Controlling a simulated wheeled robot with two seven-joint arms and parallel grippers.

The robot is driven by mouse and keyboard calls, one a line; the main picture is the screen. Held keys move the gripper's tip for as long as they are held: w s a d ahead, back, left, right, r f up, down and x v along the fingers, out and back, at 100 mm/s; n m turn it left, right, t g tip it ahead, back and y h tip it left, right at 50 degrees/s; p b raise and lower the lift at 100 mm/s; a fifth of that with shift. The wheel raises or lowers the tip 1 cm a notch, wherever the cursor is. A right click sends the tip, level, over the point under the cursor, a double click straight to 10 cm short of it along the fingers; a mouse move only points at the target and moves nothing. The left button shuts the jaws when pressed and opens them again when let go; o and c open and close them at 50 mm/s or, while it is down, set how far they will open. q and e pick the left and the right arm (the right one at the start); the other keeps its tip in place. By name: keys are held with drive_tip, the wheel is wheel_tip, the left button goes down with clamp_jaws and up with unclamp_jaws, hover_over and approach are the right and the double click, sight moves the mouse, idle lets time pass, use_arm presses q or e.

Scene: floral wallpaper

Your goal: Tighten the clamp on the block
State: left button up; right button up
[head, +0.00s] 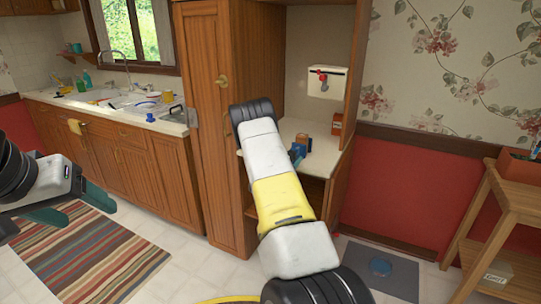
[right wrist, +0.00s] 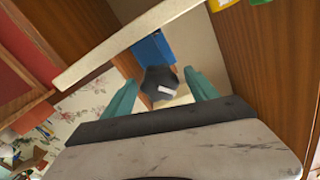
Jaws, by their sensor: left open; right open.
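The blue clamp (head: 298,151) sits at the front of the pale shelf in the wooden cabinet, partly beside my right forearm in the head view. A small brown piece (head: 302,138) shows at it, perhaps the block; it is too small to be sure. In the right wrist view the clamp's blue body (right wrist: 152,47) lies beyond a dark lobed knob (right wrist: 160,82). My right gripper (right wrist: 161,78) is open with its teal fingers on either side of the knob; I cannot tell whether they touch it. My left gripper (head: 92,211) is open and empty at the far left.
The cabinet's tall wooden door (head: 205,110) stands left of the shelf. An orange-brown box (head: 337,124) stands at the shelf's right, and a white box with a red tap-like part (head: 327,82) hangs above. A wooden side table (head: 509,205) is at the right.

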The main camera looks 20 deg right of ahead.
drive_tip(key=shift+d, duration=0.1)
drive_tip(key=c, duration=1.4)
drive_tip(key=shift+m, duration=0.3)
